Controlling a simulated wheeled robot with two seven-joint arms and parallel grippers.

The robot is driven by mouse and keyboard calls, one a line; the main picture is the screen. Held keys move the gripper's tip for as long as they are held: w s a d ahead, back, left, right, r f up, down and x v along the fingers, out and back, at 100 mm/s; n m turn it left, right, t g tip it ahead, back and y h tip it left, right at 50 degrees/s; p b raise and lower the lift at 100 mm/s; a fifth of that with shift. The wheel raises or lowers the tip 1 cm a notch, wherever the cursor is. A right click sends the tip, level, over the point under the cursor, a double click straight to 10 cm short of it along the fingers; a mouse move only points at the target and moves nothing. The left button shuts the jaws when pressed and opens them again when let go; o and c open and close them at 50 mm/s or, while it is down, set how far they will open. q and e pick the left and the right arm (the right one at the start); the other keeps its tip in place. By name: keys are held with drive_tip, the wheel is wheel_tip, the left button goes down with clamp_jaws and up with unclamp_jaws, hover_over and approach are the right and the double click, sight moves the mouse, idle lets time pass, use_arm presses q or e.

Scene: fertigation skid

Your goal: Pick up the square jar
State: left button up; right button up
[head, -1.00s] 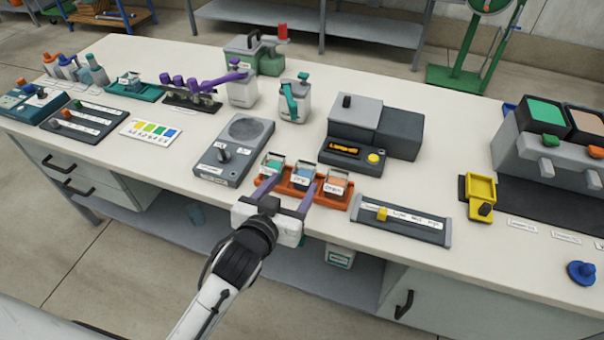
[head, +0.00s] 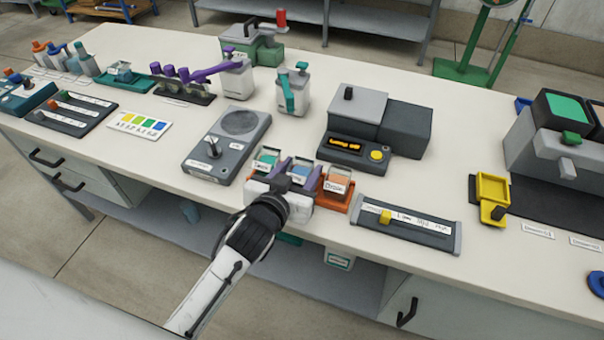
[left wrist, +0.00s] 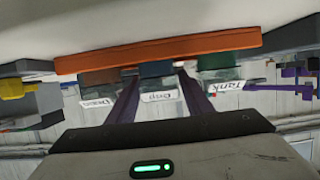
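Three small square-looking jars stand in a row in an orange rack (head: 337,204) near the table's front edge: a teal one labelled Tank (head: 265,161), a blue one labelled Drip (head: 299,176) and an orange-brown one labelled Drain (head: 336,184). My left gripper (head: 298,171) is at the rack, its two purple fingers on either side of the Drip jar. The left wrist view, upside down, shows the Drip jar (left wrist: 158,93) between the open fingers (left wrist: 160,82), with slight gaps beside it. The gripper body partly hides the rack. My right gripper is not in view.
A grey scale-like device (head: 228,145) stands left of the rack. A dark slider panel (head: 407,225) lies close on its right, and a grey box machine (head: 375,130) stands behind it. Bare tabletop lies in front of the grey device.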

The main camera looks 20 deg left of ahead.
use_arm(q)
clamp_jaws()
